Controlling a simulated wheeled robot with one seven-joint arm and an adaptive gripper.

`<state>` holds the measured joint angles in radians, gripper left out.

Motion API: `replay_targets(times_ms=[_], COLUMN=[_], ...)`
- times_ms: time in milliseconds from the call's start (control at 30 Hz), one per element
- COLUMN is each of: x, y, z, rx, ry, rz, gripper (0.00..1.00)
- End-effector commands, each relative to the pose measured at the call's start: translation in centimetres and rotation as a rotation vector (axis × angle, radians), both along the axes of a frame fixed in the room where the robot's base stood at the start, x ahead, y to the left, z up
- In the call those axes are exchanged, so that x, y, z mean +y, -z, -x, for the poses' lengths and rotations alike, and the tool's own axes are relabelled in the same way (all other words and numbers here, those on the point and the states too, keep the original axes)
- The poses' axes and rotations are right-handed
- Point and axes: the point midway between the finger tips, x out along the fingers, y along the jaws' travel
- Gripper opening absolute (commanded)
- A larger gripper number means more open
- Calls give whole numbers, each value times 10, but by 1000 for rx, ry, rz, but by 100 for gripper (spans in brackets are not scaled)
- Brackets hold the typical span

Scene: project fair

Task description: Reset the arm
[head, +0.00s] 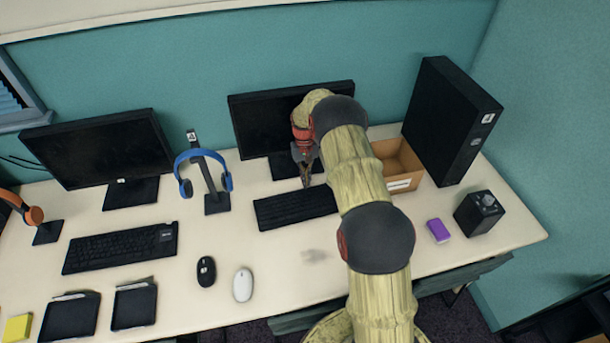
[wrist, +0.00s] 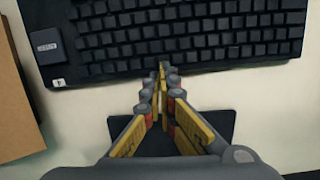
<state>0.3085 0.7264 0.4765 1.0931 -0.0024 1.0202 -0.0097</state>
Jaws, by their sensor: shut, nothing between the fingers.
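My arm rises from the bottom of the head view and bends over the desk. My gripper (head: 306,182) points down by the far edge of the right black keyboard (head: 295,208), in front of the right monitor (head: 262,118). In the wrist view my gripper (wrist: 163,70) has its fingertips together, with nothing between them. The tips overlap the edge of the keyboard (wrist: 180,32); I cannot tell the exact gap above it. The dark monitor base (wrist: 215,118) lies beneath the fingers. My arm hides part of the desk and box.
An open cardboard box (head: 405,170) stands right of my arm, with a black computer tower (head: 450,120), a purple block (head: 438,230) and a black speaker-like box (head: 479,212). Left are blue headphones (head: 203,172) on a stand, a black mouse (head: 206,271) and a white mouse (head: 243,285).

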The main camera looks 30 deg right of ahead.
Motion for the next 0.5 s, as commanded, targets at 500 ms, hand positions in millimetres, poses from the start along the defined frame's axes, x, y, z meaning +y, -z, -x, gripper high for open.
replay_targets(times_ms=[500], x=[-6], y=[-1], z=[-21], rx=[-1], ry=[0], rz=[0], gripper=[0])
